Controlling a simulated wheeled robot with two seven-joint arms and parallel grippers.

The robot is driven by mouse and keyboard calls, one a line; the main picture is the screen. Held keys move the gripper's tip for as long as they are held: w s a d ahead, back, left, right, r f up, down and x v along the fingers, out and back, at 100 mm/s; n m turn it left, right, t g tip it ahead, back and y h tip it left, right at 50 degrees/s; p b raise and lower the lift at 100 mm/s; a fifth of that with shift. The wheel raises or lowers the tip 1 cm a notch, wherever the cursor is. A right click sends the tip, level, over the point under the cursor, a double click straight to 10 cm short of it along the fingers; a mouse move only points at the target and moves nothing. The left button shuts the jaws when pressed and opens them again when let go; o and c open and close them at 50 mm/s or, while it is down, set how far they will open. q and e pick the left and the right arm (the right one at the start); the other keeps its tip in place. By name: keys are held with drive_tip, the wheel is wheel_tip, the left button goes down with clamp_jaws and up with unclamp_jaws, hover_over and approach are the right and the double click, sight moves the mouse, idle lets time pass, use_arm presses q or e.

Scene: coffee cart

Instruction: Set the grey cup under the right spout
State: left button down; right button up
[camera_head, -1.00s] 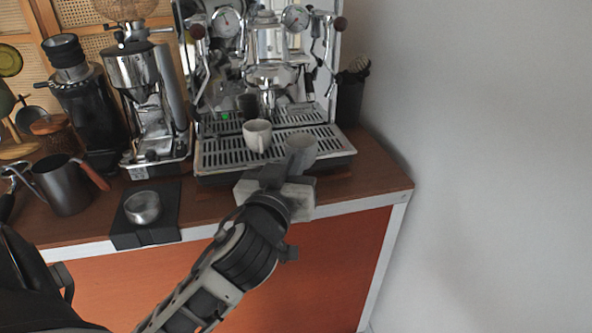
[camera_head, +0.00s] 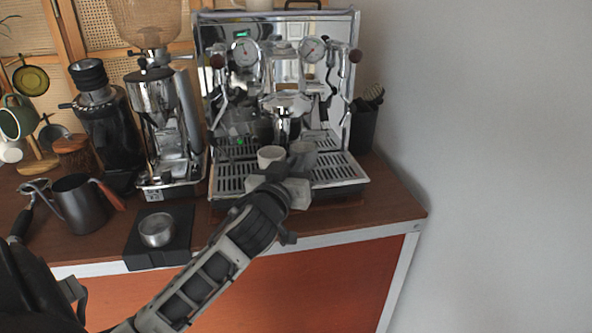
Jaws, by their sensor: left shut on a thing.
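The grey cup (camera_head: 304,154) is upright over the front of the drip tray (camera_head: 341,174), in front of the coffee machine's central group (camera_head: 286,103). My left gripper (camera_head: 284,179) is shut on it from the front; the fingers are largely hidden behind its own body. A whitish cup (camera_head: 269,155) stands on the tray just left of the grey cup. Whether the two cups touch, and whether the grey cup rests on the tray, I cannot tell. The spouts are small and hard to make out behind the cups. My right gripper is not in view.
A grinder (camera_head: 166,125) stands left of the machine. A dark pitcher (camera_head: 82,205) is further left. A black holder (camera_head: 363,130) is right of the machine. The right counter end is clear.

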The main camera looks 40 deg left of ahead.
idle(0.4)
use_arm(q)
drive_tip(key=shift+f+y, duration=0.25)
drive_tip(key=shift+y, duration=0.25)
drive_tip(key=c, duration=1.5)
unclamp_jaws()
drive_tip(key=shift+s, duration=0.1)
